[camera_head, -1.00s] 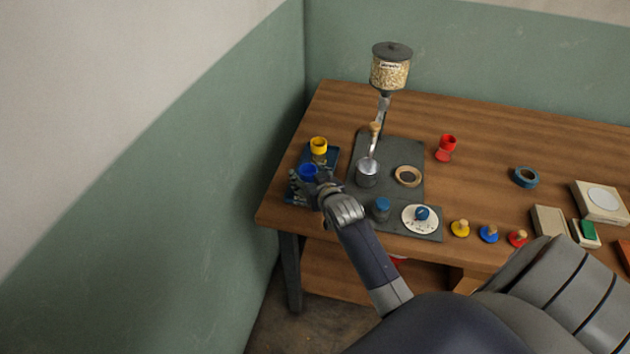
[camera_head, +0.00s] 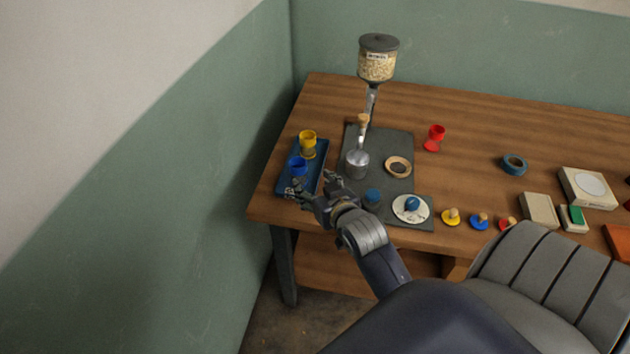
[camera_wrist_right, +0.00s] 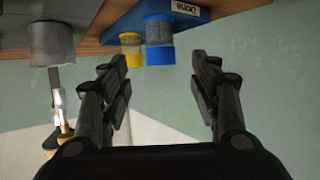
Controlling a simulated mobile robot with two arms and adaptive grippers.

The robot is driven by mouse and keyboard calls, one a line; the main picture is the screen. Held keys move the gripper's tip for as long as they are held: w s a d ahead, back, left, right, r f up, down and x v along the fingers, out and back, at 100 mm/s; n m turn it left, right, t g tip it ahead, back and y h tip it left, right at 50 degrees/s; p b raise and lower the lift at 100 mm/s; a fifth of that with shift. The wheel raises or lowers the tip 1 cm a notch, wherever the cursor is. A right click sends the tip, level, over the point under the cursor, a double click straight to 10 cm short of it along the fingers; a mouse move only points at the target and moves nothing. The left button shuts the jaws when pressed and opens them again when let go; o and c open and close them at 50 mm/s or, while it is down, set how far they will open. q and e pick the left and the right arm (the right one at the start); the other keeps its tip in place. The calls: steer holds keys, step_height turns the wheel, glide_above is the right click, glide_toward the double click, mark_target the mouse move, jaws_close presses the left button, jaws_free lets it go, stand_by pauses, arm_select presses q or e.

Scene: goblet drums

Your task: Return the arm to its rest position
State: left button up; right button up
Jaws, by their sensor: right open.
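My right gripper (camera_head: 312,194) is open and empty at the front left of the table, near the front end of a blue tray (camera_head: 317,180). My left gripper is not in view.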

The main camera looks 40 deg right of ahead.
stand_by(0.4)
steer(key=s+a+f+n+g+y, duration=0.1)
steer(key=s+a+f+n+g, duration=0.15)
steer(key=s+a, duration=0.4)
steer(key=s+a+f+n+g+y, duration=0.1)
steer(key=s+a+f+g, duration=0.25)
steer(key=s, duration=0.55)
steer(key=s+a+f+n+g+y, duration=0.1)
steer(key=s+a+f+g, duration=0.3)
steer(key=s, duration=0.4)
step_height(320, 180, down, 24)
steer(key=s+d+f+g, duration=0.2)
steer(key=s+f, duration=1.5)
steer(key=s, duration=0.1)
steer(key=shift+d+n, duration=0.3)
steer(key=shift+n, duration=0.05)
steer(key=shift+s+f, duration=0.1)
